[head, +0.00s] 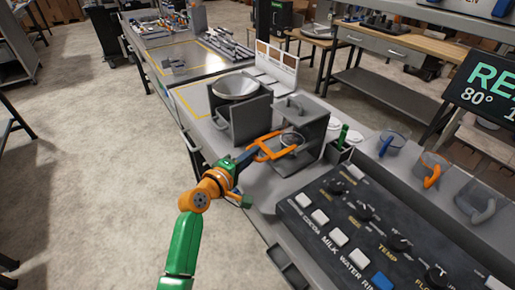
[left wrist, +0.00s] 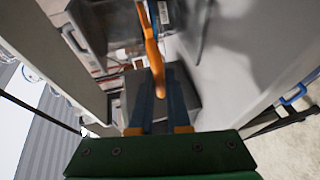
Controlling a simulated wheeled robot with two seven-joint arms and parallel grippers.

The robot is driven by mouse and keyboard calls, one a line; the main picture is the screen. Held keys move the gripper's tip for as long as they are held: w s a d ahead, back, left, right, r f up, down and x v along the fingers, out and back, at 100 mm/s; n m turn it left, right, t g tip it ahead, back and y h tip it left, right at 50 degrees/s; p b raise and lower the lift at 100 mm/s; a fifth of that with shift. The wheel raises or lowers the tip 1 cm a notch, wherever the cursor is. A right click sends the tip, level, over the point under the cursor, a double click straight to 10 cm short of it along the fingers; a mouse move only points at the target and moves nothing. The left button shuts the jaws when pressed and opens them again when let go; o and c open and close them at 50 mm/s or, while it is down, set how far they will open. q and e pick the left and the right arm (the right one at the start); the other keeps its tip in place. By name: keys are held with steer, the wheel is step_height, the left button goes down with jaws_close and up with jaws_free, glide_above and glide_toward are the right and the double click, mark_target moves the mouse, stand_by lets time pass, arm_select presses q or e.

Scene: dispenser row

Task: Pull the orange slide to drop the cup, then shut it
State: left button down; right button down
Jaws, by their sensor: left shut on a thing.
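The orange slide (head: 262,154) sticks out of the front of a grey dispenser (head: 315,128) on the counter. A clear cup (head: 291,139) shows just behind the slide's orange frame, inside the dispenser opening; whether it rests on the slide I cannot tell. My left gripper (head: 243,157) is shut on the outer end of the slide. In the left wrist view the orange slide (left wrist: 152,50) runs away from between the dark fingers of the left gripper (left wrist: 160,100). My right gripper is not in view.
A dark control panel (head: 320,235) with knobs and buttons lies at front right. Cups with blue, orange (head: 432,177) and grey handles stand beyond it. A metal bowl (head: 238,86) sits behind the dispenser. The floor (head: 90,150) to the left is clear.

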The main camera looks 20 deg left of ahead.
arm_select(q)
steer(key=shift+w+d+f, duration=0.1)
steer(key=shift+w+d, duration=0.1)
steer(key=c, duration=0.9)
jaws_free()
steer(key=shift+a, duration=0.1)
steer(key=v, duration=0.7)
